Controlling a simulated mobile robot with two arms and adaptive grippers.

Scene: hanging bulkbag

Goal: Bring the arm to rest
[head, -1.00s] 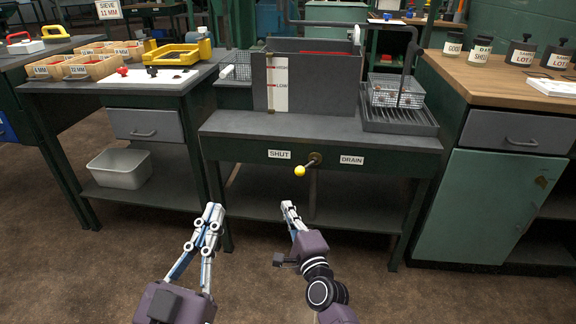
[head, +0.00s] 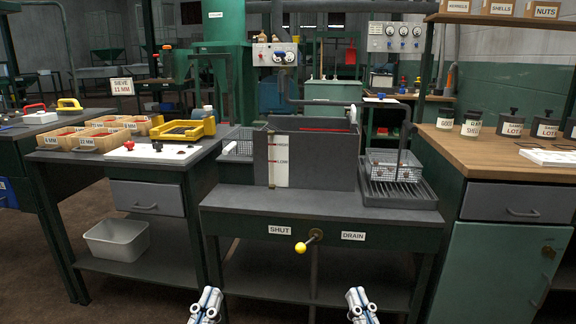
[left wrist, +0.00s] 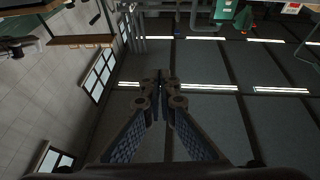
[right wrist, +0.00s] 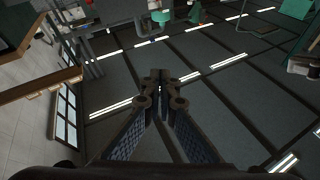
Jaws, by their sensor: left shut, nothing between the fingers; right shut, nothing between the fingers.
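My left gripper (head: 206,304) is at the bottom of the head view, left of centre, in front of the bench with the grey tank. It is shut and empty, and its fingers also show in the left wrist view (left wrist: 160,85). My right gripper (head: 361,303) is at the bottom of the head view, right of centre. It is shut and empty, and its fingers also show in the right wrist view (right wrist: 160,82). Neither gripper touches anything. Both wrist views look toward the ceiling and its light strips. Most of both arms is below the head view.
The grey tank (head: 325,160) stands on the middle bench, whose yellow-knobbed lever (head: 301,247) sits between SHUT and DRAIN labels. A wire basket (head: 394,162) is right of the tank. A left bench holds small bins (head: 92,138) and a yellow sieve (head: 183,130). A wooden counter (head: 480,160) stands right.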

